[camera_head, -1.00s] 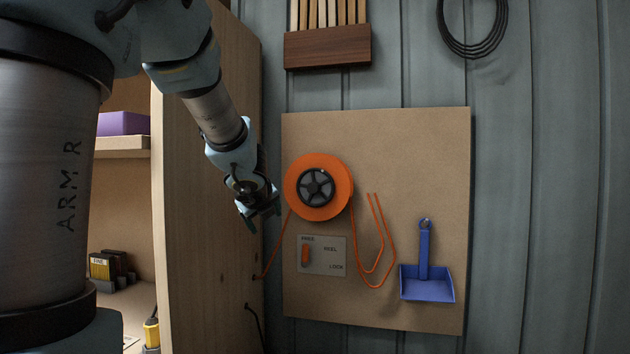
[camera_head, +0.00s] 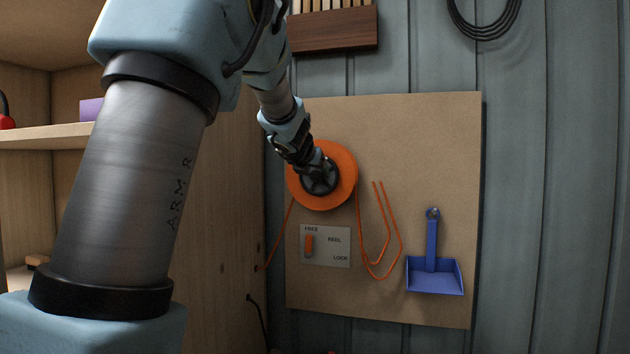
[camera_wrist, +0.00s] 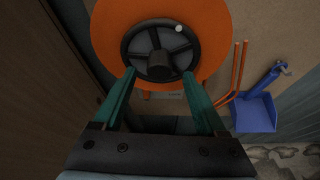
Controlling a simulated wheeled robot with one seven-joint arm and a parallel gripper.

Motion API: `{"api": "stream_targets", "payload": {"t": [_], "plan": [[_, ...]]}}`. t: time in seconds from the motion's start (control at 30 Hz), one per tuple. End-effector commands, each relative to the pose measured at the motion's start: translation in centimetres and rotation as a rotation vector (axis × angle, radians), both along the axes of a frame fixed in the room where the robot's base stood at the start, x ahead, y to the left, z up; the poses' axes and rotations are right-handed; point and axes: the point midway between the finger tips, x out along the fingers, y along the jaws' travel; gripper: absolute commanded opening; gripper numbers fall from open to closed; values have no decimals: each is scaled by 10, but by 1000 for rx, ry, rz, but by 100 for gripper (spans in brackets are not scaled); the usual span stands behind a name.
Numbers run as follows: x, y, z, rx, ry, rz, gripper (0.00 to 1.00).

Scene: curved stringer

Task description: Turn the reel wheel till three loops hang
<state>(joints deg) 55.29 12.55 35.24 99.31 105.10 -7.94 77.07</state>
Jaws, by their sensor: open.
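The orange reel (camera_head: 347,192) is mounted on a tan board, with a dark spoked wheel (camera_wrist: 136,44) at its centre. A small white knob (camera_wrist: 178,28) sits near the wheel's upper right rim in the wrist view. My gripper (camera_wrist: 158,76) is open, its two teal fingertips either side of the wheel's lower part; I cannot tell whether they touch it. My gripper (camera_head: 314,171) covers part of the wheel in the head view. Orange cord (camera_head: 388,238) hangs right of the reel in nested bends; the loop count is unclear. Another strand runs down left.
A blue dustpan (camera_head: 434,274) hangs right of the cord. A wooden cabinet (camera_head: 232,200) stands close on the left. A black cable coil hangs upper right.

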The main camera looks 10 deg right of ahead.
Motion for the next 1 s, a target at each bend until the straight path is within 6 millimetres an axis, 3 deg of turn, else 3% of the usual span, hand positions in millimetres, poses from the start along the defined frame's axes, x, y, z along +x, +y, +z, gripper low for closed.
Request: {"api": "stream_targets", "payload": {"t": [0.2, 0.53, 1.0], "plan": [[17, -8, -8, 0, 0, 0, 74], [20, -10, -8, -2, 1, 1, 74], [19, -9, -8, -2, 1, 1, 22]]}}
